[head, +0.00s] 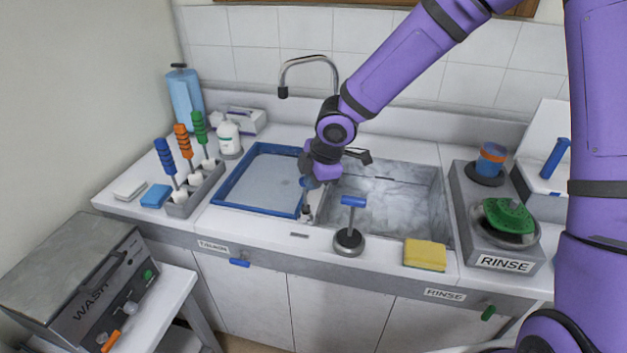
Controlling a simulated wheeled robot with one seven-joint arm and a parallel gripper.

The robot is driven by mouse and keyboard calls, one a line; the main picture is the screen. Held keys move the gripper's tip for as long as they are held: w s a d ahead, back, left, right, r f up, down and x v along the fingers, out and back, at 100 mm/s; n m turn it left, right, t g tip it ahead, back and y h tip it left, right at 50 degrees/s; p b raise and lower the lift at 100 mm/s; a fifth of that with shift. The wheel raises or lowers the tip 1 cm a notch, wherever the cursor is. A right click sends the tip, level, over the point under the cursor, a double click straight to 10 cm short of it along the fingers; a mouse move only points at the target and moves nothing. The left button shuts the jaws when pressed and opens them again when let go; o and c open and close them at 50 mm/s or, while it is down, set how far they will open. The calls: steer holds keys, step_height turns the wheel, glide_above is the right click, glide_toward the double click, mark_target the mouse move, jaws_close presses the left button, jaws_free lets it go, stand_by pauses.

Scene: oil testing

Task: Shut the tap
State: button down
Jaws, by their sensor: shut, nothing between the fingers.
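The tap's curved metal spout (309,62) rises behind the sink (395,200), its dark nozzle hanging at the left end. I cannot make out a water stream below the nozzle. My arm hides the foot of the spout. A blue T-shaped handle (353,202) stands upright on a round metal base at the sink's front edge; I cannot tell whether it belongs to the tap. My gripper (306,214) points down, shut and empty, between the blue-framed tray and the sink basin. It is left of the T-shaped handle and apart from it.
The blue-framed tray (228,203) lies left of the sink. A rack (192,195) of colored-handled tools stands further left. A yellow sponge (425,254) lies at the front right. A RINSE unit (505,264) stands on the right, a WASH machine (88,290) at lower left.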

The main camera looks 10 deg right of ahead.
steer(key=shift+w+r, duration=0.1)
steer(key=shift+w, duration=0.7)
